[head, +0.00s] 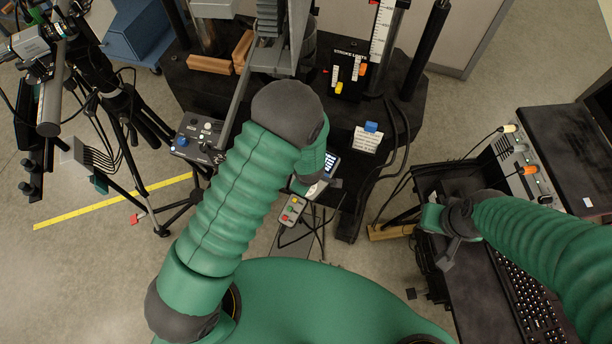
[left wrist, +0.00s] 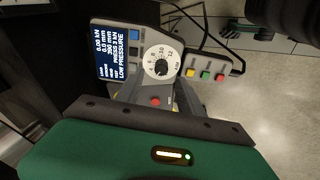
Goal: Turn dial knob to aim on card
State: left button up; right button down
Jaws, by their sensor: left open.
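The dial knob (left wrist: 161,68) is black, on a round white numbered scale, in the left wrist view. It sits on a grey control panel beside a blue display (left wrist: 117,50) with white text including "LOW PRESSURE". My left gripper (left wrist: 158,88) is open, its fingers on either side of the panel's lower part, just short of the knob; contact cannot be told. In the head view my left arm hides the knob and most of that gripper. The white card (head: 367,142) hangs under a blue clip; its writing is too small to read. My right gripper (head: 447,252) is over the right-hand desk, its fingers unclear.
A pendant (head: 292,210) with coloured buttons hangs beside the panel; it also shows in the left wrist view (left wrist: 212,75). A black control box (head: 197,138) stands at left. A keyboard (head: 528,300) lies at right. Cables run beneath the panel.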

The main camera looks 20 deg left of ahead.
pick_arm(q)
jog(key=p+v, duration=0.6)
jog(key=v, duration=0.4)
jog(key=shift+r, duration=0.2)
pick_arm(e)
jog(key=w+v, duration=0.2)
jog(key=v, duration=0.6)
jog(key=shift+s+r, duration=0.2)
jog(key=shift+r, duration=0.15)
jog(key=shift+f, duration=0.1)
pick_arm(q)
jog(key=shift+s+f, duration=0.1)
jog(key=shift+s, duration=0.05)
